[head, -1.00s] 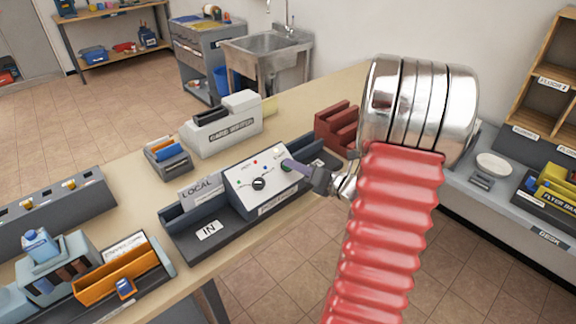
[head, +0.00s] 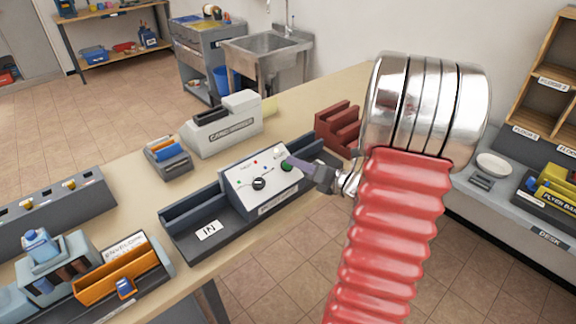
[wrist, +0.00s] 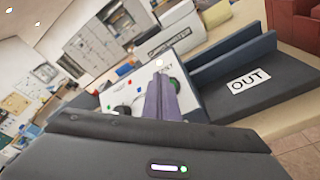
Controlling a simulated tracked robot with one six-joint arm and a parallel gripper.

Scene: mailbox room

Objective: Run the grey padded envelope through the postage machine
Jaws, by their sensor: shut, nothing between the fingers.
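The postage machine (head: 262,184) stands on the table, a grey box with a white sloped panel, a black dial and small coloured marks. Its IN tray (head: 208,231) is on the left and looks empty. Its OUT tray (wrist: 245,84) shows in the wrist view with nothing on the visible part. My gripper (head: 290,160) is shut and empty, its purple fingertips at the right end of the panel beside a green button (head: 287,167). I cannot tell whether they touch it. The grey padded envelope is not visible in either view now.
A card printer-like white unit (head: 225,124) and a small blue and orange holder (head: 168,157) stand behind the machine. A red rack (head: 338,127) is at its right. An orange envelope tray (head: 117,275) is front left.

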